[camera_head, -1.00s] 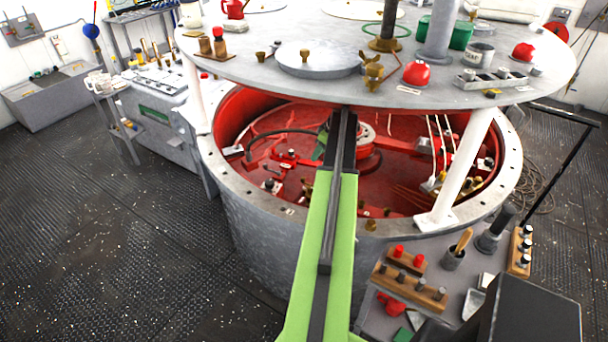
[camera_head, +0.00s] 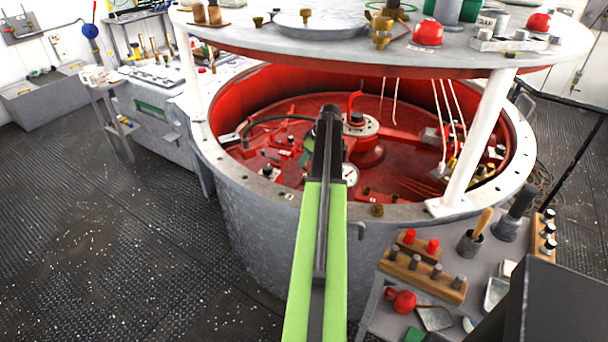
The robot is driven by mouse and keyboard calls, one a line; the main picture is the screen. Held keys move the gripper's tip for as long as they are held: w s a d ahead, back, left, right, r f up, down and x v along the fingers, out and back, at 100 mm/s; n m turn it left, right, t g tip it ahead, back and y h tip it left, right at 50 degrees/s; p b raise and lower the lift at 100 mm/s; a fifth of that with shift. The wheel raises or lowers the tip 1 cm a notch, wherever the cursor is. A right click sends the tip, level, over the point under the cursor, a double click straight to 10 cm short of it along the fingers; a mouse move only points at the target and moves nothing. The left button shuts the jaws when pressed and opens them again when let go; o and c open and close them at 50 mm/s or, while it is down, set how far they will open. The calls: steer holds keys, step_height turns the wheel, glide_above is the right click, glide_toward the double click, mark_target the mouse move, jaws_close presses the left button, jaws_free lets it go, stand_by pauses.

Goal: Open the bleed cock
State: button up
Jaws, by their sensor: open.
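My arm reaches over the near rim of the round grey tank. The dark end of my gripper (camera_head: 328,122) is above the red interior, under the raised lid; its fingers are hard to make out against the dark arm end. Nothing is seen held. Just right of it, a red upright lever (camera_head: 355,101) stands by a black-topped fitting on a pale round flange. I cannot tell for sure whether this is the bleed cock. A white-faced gauge (camera_head: 349,175) shows partly behind my arm. Red valve-like fittings (camera_head: 283,169) lie left of my arm.
The grey round lid (camera_head: 440,58) hangs low above, carrying brass and red parts. White posts (camera_head: 480,140) stand at the tank's sides. The tank rim (camera_head: 262,188) is a raised edge. A side table (camera_head: 462,262) with racks and tools stands right. Floor is clear left.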

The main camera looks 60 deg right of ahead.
steer(key=shift+b+x, duration=0.5)
steer(key=shift+x, duration=0.7)
jaws_close()
stand_by(0.4)
